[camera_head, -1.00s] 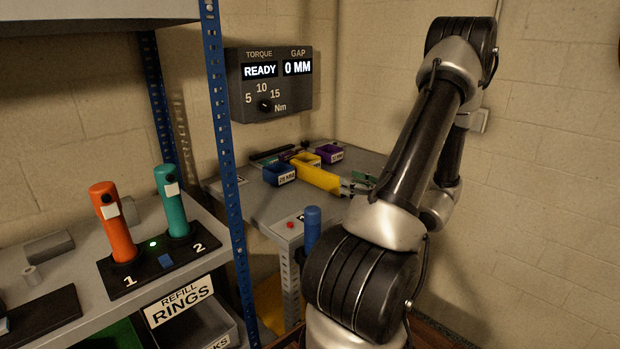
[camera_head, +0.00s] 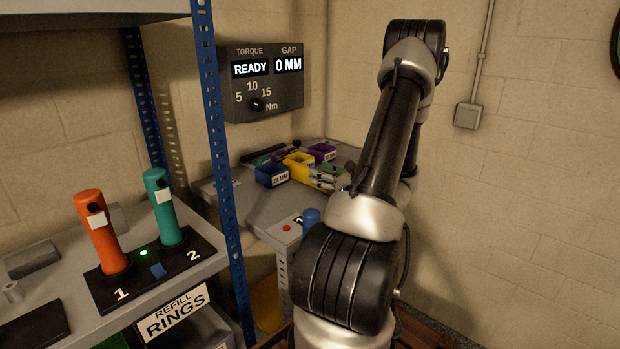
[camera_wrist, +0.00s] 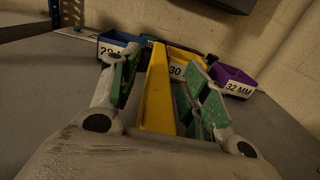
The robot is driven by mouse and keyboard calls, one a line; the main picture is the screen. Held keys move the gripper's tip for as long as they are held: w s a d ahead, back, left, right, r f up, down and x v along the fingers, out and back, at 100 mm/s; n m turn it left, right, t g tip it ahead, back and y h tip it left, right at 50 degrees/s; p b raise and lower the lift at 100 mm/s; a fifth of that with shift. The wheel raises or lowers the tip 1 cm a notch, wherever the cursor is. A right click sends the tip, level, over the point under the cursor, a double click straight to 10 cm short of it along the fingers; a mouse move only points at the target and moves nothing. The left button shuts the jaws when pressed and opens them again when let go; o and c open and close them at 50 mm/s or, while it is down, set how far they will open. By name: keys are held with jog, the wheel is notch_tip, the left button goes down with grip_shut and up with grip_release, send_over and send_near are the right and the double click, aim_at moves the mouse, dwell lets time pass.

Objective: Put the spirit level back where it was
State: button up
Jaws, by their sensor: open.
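The spirit level, a long yellow bar (camera_wrist: 155,92), lies between the two fingers of my gripper (camera_wrist: 158,80) in the wrist view. It points away from me toward the yellow bin. My gripper is open, with a green-padded finger on each side of the bar. A gap shows on the right side; contact on the left is hard to judge. In the head view my gripper (camera_head: 331,177) is small, at the bins, and partly hidden by my arm. The level is hard to tell apart from the yellow bin there.
A blue bin (camera_head: 271,175), a yellow bin (camera_head: 293,168) and a purple bin (camera_head: 322,152) stand on the grey bench (camera_head: 235,205). A blue upright post (camera_head: 217,150) and a shelf with orange and teal tools (camera_head: 165,205) are at left. A wall display reads READY and 0 MM.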

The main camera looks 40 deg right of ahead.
jog(key=shift+w, duration=0.15)
jog(key=shift+c, duration=0.2)
grip_shut()
jog(key=shift+r, duration=0.1)
